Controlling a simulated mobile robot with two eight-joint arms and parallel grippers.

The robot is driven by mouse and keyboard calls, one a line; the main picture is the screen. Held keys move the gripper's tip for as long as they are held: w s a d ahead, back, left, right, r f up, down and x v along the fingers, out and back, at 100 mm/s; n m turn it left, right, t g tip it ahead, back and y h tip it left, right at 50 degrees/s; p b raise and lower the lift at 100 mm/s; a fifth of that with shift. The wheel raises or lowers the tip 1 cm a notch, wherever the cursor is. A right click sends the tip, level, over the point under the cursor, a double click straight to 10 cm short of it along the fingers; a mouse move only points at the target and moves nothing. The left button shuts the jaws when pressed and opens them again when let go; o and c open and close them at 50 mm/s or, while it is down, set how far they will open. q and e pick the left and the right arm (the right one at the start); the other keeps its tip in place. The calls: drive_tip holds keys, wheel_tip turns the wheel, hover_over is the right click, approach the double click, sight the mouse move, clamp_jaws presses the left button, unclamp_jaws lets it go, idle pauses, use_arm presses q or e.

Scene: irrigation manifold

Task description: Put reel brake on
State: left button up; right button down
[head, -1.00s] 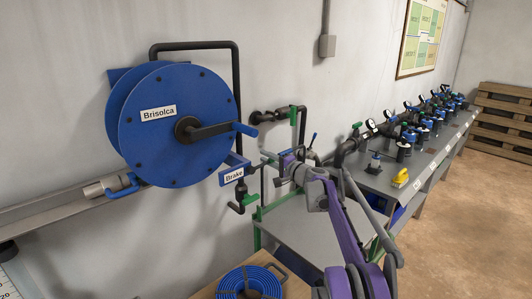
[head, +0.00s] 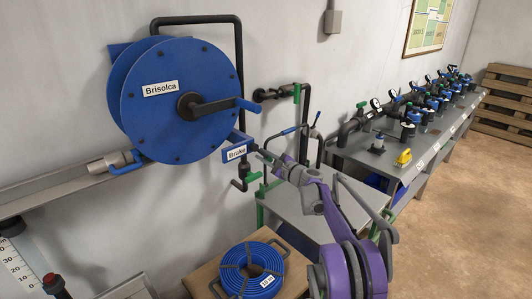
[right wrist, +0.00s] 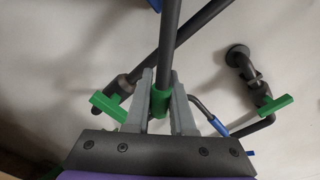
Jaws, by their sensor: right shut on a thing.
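The blue hose reel (head: 190,75), labelled "Brisolca", hangs on the wall at the upper left of the head view, with a black crank arm and blue handle. A blue bracket with a "Brake" label (head: 237,152) sits at its lower right. My right gripper (head: 260,153) is just right of this label. In the right wrist view its grey fingers (right wrist: 160,105) are shut on the green grip (right wrist: 160,101) of a dark rod (right wrist: 167,45), which looks like the brake lever. The rod's upper end is out of that view. My left gripper is not in view.
A black pipe with a green valve handle (head: 251,178) hangs below the bracket. Another wall pipe has a green handle (head: 296,93). A coiled blue hose (head: 249,270) lies on a wooden surface below. A grey bench (head: 300,215) stands behind my arm.

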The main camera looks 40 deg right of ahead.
drive_tip(key=shift+a+f+m, duration=0.45)
drive_tip(key=shift+m, duration=0.25)
drive_tip(key=shift+a+f, duration=0.1)
drive_tip(key=c, duration=0.8)
unclamp_jaws()
drive_tip(key=shift+o, duration=0.2)
drive_tip(key=s, duration=1)
drive_tip(key=shift+s+d+b, duration=0.4)
drive_tip(key=shift+d, duration=0.05)
